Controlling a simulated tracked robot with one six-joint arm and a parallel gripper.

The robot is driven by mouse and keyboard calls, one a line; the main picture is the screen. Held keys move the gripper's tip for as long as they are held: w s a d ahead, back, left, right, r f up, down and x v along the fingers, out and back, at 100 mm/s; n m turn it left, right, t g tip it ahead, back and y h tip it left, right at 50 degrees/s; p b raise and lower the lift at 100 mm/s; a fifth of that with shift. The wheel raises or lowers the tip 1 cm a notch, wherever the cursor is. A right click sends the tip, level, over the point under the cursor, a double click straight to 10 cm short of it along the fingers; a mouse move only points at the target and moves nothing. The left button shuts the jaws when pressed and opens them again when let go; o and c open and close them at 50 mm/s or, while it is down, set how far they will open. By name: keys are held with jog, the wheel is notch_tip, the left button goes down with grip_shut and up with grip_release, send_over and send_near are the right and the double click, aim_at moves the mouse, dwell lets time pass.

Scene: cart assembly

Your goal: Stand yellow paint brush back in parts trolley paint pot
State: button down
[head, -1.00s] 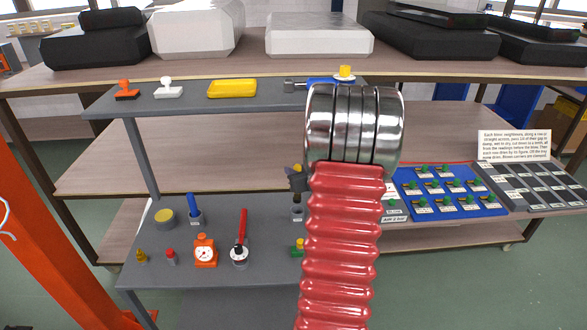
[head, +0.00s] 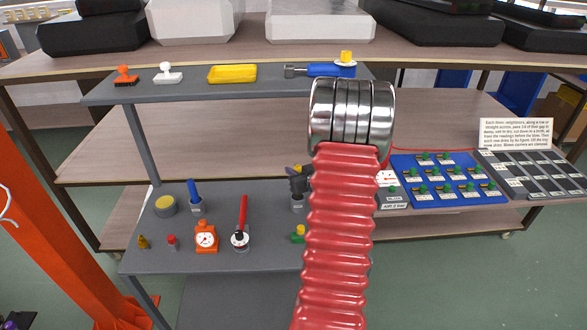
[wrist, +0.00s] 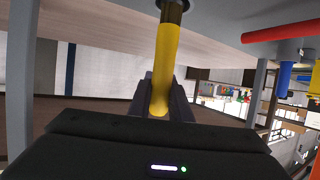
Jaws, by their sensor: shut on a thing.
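My gripper (head: 298,184) is at the trolley's lower shelf, partly hidden behind my red arm sleeve. In the wrist view my gripper (wrist: 162,82) is shut on the yellow paint brush (wrist: 167,48), whose dark collar points away from the jaws. A small yellow end of the brush (head: 297,168) shows above the jaws in the head view. The grey paint pot (head: 297,203) with a white label stands just beneath the jaws. I cannot tell whether the brush's far end is inside it.
A green-and-yellow piece (head: 298,234) lies in front of the pot. The upper shelf (head: 190,85) is overhead.

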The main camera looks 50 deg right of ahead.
jog(key=shift+f, duration=0.9)
jog(key=c, duration=1.5)
grip_release()
jog(key=shift+c, duration=0.2)
jog(key=v, duration=1.3)
jog(key=shift+s, duration=0.35)
jog(key=shift+a+f, duration=0.1)
jog(key=shift+a, duration=0.05)
